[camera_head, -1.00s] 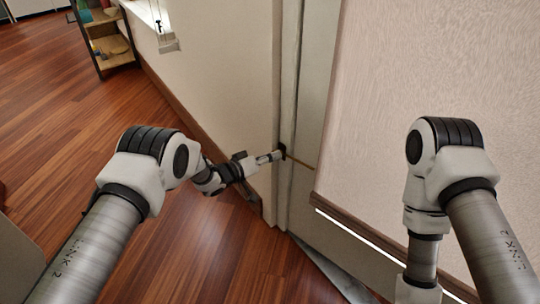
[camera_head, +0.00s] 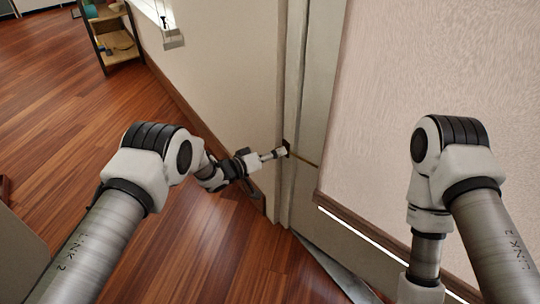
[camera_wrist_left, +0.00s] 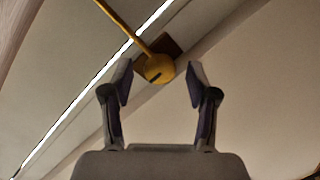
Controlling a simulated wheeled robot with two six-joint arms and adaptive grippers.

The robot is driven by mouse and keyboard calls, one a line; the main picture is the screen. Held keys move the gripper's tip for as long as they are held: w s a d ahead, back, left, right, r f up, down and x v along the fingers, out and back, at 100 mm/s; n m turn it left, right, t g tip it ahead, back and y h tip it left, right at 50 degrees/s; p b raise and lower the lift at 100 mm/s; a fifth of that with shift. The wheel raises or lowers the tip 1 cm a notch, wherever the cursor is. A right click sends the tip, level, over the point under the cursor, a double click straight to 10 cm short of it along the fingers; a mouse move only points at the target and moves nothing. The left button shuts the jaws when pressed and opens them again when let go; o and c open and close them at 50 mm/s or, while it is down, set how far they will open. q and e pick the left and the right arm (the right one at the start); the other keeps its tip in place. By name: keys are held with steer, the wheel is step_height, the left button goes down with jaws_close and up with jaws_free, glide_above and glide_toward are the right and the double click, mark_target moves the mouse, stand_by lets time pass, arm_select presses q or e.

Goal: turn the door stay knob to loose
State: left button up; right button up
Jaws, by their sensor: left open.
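The brass door stay knob (camera_wrist_left: 158,69) is round with a short dark mark on its face. It shows in the left wrist view, just beyond and between the fingertips. A brass rod (camera_wrist_left: 123,27) runs from it to the upper left, and a dark mount (camera_wrist_left: 172,45) sits behind it. The rod also shows in the head view (camera_head: 306,160). My left gripper (camera_wrist_left: 160,83) is open, one finger to each side of the knob; I see no contact. In the head view my left gripper (camera_head: 279,153) is at the door frame and hides the knob. My right gripper is out of view.
A pale wall panel or door (camera_head: 430,110) with a brown lower edge stands at right. A beige wall (camera_head: 225,90) with brown skirting runs along the left arm's far side. A shelf unit (camera_head: 117,42) stands at the back left. The wooden floor (camera_head: 60,130) at left is clear.

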arm_select(q)
steer(key=v, duration=1.2)
